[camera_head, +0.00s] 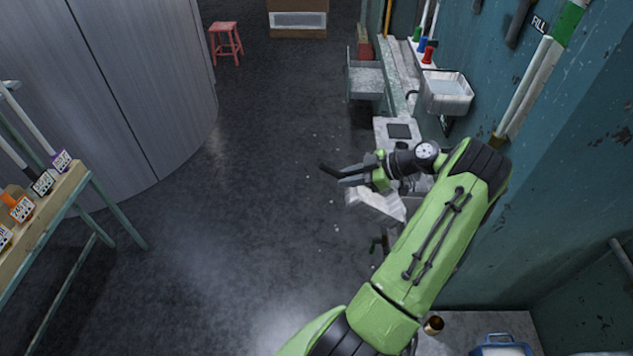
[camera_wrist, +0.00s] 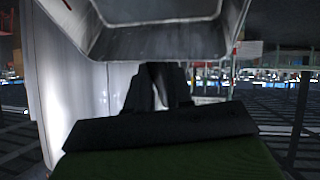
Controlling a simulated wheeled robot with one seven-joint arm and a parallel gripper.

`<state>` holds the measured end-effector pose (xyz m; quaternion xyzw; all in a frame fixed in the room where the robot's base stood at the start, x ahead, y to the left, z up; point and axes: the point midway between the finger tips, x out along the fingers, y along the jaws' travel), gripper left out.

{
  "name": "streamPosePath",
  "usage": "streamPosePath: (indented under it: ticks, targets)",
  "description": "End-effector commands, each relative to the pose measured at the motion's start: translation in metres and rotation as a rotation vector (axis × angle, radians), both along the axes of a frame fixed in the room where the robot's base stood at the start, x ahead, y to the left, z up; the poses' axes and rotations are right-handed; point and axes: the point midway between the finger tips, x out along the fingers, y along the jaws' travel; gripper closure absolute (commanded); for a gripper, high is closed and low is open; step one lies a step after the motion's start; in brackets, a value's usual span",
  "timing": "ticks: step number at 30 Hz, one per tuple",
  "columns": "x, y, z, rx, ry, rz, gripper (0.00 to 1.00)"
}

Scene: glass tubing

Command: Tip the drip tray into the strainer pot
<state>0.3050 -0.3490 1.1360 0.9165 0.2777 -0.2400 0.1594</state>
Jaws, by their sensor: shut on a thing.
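My gripper (camera_head: 340,175) reaches left from the green arm, above the floor beside the bench. In the wrist view my gripper (camera_wrist: 157,88) has its dark fingers close together at the near side of a grey metal tray, which I take for the drip tray (camera_wrist: 160,42). It is shut on the tray, though the grip point is partly hidden. In the head view a pale tilted tray shape (camera_head: 375,204) shows just below my gripper, partly hidden by the arm. I cannot make out the strainer pot for certain.
A pale basin (camera_head: 447,88) is at the right wall. An open drawer (camera_head: 366,80) juts from the bench behind. Small pale flecks (camera_head: 331,202) lie on the floor. A brass-coloured cup (camera_head: 433,325) stands at the lower right.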

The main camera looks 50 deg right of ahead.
Motion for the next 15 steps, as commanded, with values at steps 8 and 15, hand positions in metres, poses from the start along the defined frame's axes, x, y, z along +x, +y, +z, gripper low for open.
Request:
streamPosePath:
  ticks: [8,15]
  targets:
    - [-0.03,-0.027,0.015,-0.025,0.022,-0.03,1.0]
    - [-0.031,-0.028,0.012,-0.034,0.033,-0.03,1.0]
